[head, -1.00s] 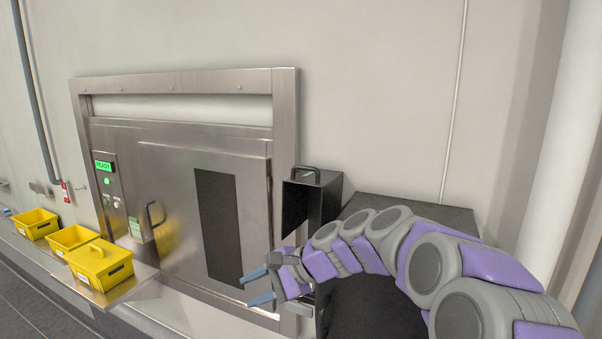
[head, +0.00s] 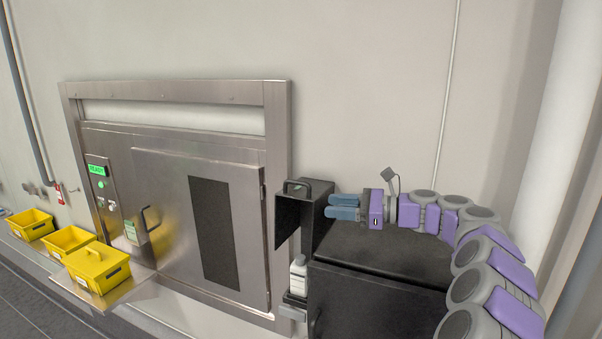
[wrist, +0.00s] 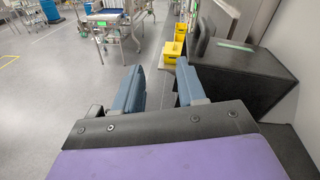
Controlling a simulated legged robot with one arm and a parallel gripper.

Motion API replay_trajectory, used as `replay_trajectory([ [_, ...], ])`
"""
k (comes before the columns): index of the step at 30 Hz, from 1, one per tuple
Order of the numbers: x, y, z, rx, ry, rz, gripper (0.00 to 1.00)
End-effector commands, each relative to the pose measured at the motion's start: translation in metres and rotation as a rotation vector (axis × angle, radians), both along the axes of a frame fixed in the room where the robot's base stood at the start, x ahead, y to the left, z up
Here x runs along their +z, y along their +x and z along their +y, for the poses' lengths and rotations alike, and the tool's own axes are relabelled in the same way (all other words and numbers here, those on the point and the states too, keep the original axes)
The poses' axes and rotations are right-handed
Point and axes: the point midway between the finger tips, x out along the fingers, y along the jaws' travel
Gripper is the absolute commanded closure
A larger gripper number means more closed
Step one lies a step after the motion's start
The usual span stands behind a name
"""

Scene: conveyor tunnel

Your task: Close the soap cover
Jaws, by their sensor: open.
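The black soap cover (head: 294,218), with a loop handle on top, stands raised at the wall to the right of the steel door. A white soap bottle (head: 298,274) shows below it, partly hidden. In the wrist view the black cover (wrist: 240,75) fills the right side. My gripper (head: 332,207) has blue fingers and points left, close to the cover's right side; I cannot tell whether they touch. In the wrist view, the fingers (wrist: 160,88) are apart with nothing between them.
A black cabinet (head: 380,250) stands below my arm. A steel hatch with a door (head: 165,205) is set in the wall at left. Yellow bins (head: 98,268) sit on a ledge at far left. In the wrist view, open floor (wrist: 50,80) lies to the left.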

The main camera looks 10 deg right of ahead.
Motion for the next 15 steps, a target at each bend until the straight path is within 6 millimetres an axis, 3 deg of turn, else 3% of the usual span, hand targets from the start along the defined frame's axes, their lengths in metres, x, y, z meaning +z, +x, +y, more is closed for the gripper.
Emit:
replay_trajectory([
  [1,0.007,0.008,-0.020,-0.038,0.030,0.016,0.60],
  [6,0.014,0.018,-0.062,-0.109,0.101,0.050,0.60],
  [10,0.014,0.021,-0.073,-0.127,0.124,0.063,0.60],
  [15,0.014,0.028,-0.063,-0.130,0.126,0.064,0.60],
])
